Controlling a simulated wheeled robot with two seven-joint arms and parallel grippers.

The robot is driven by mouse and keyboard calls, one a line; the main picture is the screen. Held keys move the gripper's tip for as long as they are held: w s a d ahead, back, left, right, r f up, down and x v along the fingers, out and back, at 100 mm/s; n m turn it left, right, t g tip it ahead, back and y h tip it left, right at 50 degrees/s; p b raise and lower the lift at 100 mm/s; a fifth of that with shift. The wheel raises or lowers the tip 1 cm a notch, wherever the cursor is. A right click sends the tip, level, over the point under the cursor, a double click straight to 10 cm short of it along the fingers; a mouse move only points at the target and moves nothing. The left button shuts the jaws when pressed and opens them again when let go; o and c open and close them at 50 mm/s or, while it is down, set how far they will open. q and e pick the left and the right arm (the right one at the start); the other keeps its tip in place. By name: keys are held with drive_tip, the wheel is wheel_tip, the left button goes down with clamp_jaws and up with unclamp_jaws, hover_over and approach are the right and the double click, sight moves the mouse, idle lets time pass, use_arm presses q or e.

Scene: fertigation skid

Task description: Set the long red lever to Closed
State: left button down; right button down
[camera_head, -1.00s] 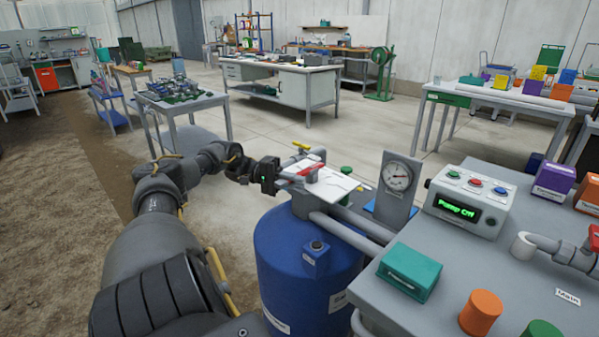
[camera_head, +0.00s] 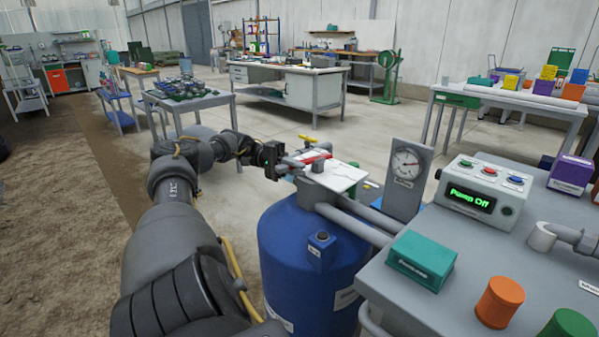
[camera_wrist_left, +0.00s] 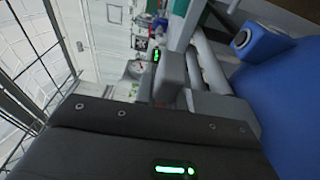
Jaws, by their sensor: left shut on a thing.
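The long red lever (camera_head: 318,157) lies over a white plate (camera_head: 340,177) above the blue tank. Its near end is hidden by my fingers. My left gripper (camera_head: 293,163) reaches in from the left and is shut on the lever's left end. In the left wrist view, the gripper fingers (camera_wrist_left: 185,95) are close together; I cannot make out the lever there. Any writing on the white plate is too small to read. My right gripper is not in view.
A yellow lever (camera_head: 308,139) is just behind the red one. A teal box (camera_head: 421,259) and orange cap (camera_head: 499,301) sit on the grey bench.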

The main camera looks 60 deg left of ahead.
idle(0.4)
use_arm(q)
drive_tip(key=c, duration=1.5)
unclamp_jaws()
